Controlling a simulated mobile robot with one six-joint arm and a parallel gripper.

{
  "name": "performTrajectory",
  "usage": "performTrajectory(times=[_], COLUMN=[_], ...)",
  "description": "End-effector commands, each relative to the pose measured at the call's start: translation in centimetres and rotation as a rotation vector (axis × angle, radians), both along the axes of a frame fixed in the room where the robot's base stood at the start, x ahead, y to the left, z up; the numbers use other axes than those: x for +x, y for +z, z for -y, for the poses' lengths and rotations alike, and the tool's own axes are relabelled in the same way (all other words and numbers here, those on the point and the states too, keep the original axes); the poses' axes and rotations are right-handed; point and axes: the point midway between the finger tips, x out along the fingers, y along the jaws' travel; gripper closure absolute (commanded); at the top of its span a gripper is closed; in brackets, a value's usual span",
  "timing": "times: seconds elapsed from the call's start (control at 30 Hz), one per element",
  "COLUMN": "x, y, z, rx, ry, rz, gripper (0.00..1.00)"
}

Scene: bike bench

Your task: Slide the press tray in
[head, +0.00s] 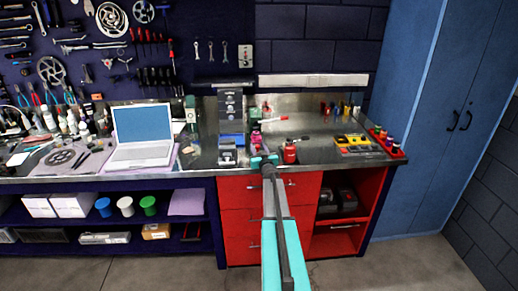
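A dark upright machine (231,112) stands on the metal bench near the middle of the head view. It may be the press. A small grey and black part (228,157) sits low at its front, near the bench's front edge. This may be the press tray, but it is too small to be sure, and how far out it is cannot be told. My gripper (264,160) is at the bench's front edge, right of this part and apart from it in the picture. Its teal tips are small, and whether they are open or shut is unclear.
A pink bottle (256,136) stands just behind my gripper and a red bottle (290,152) to its right. A laptop (143,135) is at the left. A yellow and black case (356,144) lies at the right. Red drawers (240,222) are below. The bench between the red bottle and case is fairly clear.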

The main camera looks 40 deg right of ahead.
Motion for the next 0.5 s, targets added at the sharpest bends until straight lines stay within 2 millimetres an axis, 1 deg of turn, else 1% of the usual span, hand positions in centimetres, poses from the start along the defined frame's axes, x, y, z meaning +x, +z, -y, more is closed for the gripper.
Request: performTrajectory(times=[0.27,0.5], x=[-0.9,-2.6], y=[0.0,-0.1], z=[-0.6,-1.6], rx=[-0.001,0.001], ry=[0.000,0.000], rz=[-0.001,0.001], gripper=[0.63,0.63])
